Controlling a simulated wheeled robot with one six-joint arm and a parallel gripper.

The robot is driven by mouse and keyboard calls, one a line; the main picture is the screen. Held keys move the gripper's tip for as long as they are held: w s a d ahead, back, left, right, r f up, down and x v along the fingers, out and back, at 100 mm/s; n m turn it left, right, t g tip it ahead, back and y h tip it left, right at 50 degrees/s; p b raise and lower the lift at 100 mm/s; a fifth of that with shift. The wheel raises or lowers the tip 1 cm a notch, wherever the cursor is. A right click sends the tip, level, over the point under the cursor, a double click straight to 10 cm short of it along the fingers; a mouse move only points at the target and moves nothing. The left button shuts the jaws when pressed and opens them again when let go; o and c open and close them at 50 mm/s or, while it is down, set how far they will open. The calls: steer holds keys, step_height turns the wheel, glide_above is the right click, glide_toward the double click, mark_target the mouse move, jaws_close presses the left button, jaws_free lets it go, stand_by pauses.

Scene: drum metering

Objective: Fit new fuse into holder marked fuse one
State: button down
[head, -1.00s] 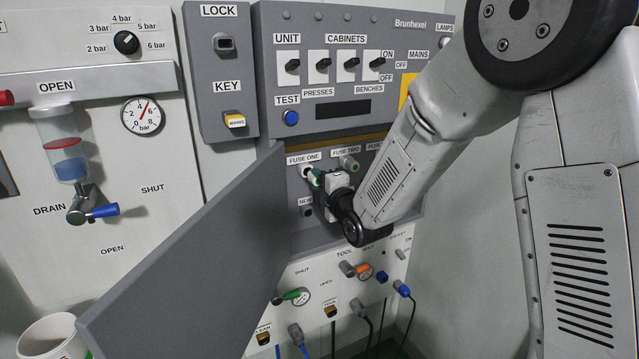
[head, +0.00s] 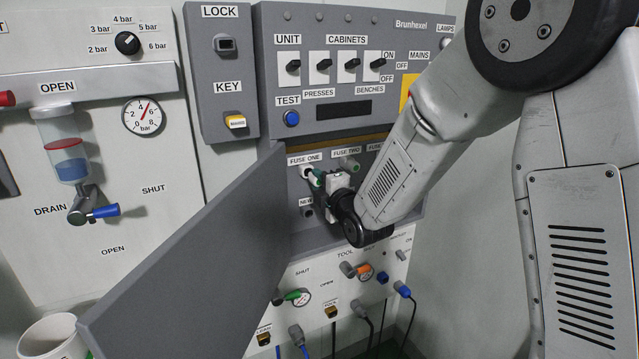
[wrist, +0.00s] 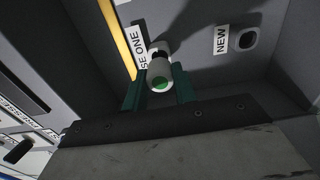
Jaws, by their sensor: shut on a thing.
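In the head view my gripper (head: 318,179) is at the holder (head: 305,170) under the FUSE ONE label (head: 304,159). The fuse's far end is at that holder's mouth. I cannot tell how deep it sits. The socket marked NEW (wrist: 243,38) shows a dark opening and looks empty.
The open grey cabinet door (head: 195,265) stands to the left of the arm. The FUSE TWO holder (head: 349,164) is close on the right. A compartment wall (wrist: 300,50) rises beyond the NEW socket. Valves and cables are below.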

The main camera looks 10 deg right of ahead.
mark_target(319, 182)
steer(key=shift+x, duration=1.7)
steer(key=c, duration=1)
jaws_free()
steer(key=shift+c, duration=0.2)
steer(key=shift+s, duration=0.15)
steer(key=v, duration=0.7)
steer(key=shift+s+d, duration=0.15)
steer(key=shift+s, duration=0.15)
